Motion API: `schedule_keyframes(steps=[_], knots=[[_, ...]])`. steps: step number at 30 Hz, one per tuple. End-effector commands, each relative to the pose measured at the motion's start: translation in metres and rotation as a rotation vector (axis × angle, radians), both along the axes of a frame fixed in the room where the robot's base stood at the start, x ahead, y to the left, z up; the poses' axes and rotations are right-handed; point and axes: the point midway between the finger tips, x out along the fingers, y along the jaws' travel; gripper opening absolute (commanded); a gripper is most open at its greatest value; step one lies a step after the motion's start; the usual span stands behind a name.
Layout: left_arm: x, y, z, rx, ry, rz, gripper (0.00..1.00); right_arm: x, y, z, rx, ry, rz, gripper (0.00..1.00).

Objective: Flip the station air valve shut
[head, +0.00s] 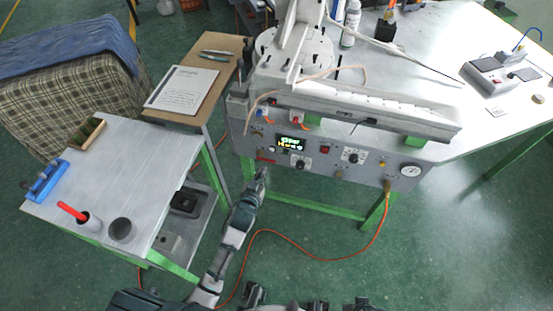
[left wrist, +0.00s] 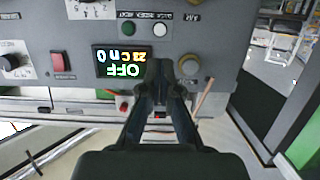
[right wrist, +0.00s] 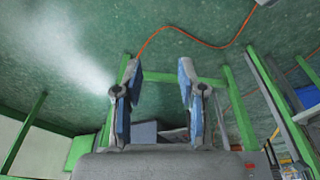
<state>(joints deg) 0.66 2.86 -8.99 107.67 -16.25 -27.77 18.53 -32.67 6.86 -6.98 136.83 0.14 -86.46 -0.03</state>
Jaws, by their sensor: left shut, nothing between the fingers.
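The station's grey control panel (head: 330,160) runs along the front of the white bench. In the left wrist view, a brass fitting with a grey knob or lever (left wrist: 189,66) sits beside the lit display (left wrist: 119,62); it looks like the air valve, but its handle position is unclear. My left gripper (head: 262,174) is at the panel's lower left, with its fingers together and empty. In its wrist view the fingertips (left wrist: 161,72) are just beside that fitting; contact cannot be told. My right gripper (right wrist: 158,75) has its fingers apart and empty, above the green floor.
A round gauge (head: 411,170) and a brass fitting with an orange hose (head: 387,185) are at the panel's right. The hose trails across the floor. A grey side table (head: 150,150) with cups stands left of my left arm. Floor before the panel is otherwise open.

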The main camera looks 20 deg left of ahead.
Motion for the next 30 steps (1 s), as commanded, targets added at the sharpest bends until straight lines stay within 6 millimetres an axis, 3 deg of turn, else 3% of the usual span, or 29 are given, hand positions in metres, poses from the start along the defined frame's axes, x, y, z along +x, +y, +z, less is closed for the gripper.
schedule_keyframes(steps=[10,16,26,30], knots=[[0.004,0.001,-0.003,0.001,0.004,0.000,0.00,0.001,0.001,0.000,-0.001,0.001,0.000,0.40],[0.031,0.001,-0.012,0.002,0.005,0.000,0.00,-0.001,0.001,0.016,0.003,-0.019,-0.001,0.40],[0.097,-0.001,-0.029,0.002,0.005,0.000,0.00,0.062,0.021,0.022,0.074,-0.324,0.018,0.40],[0.096,-0.001,-0.049,0.000,0.009,0.000,0.00,0.085,0.030,0.029,0.103,-0.453,0.024,0.40]])
